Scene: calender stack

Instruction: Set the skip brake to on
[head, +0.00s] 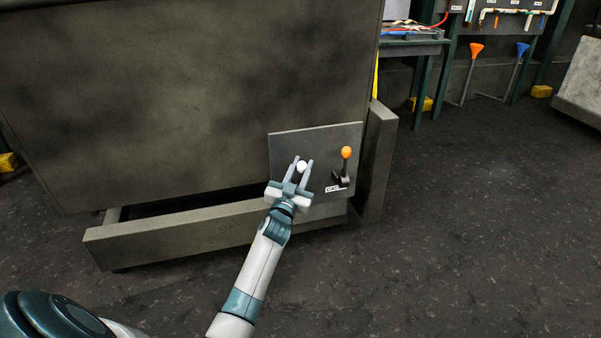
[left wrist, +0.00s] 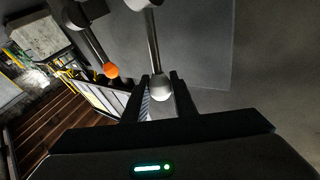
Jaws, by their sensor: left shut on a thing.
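A grey panel (head: 318,143) on the front of a large dark metal skip carries two levers. One lever has a white ball knob (head: 302,166), the other an orange knob (head: 347,152) to its right. My left gripper (head: 303,163) is at the white-knobbed lever, with its fingers on both sides of the knob, shut on it. In the left wrist view the white knob (left wrist: 161,91) sits between the fingertips, and the orange knob (left wrist: 111,71) is apart at the left. A small label (head: 333,188) is under the orange lever; its text is partly hidden. My right gripper is not in view.
The skip body (head: 190,90) fills the left, with a low frame beam (head: 180,233) jutting out below. A green workbench (head: 415,47) stands behind at the right, with orange- and blue-headed tools (head: 476,50) beside it. Dark floor at the right is clear.

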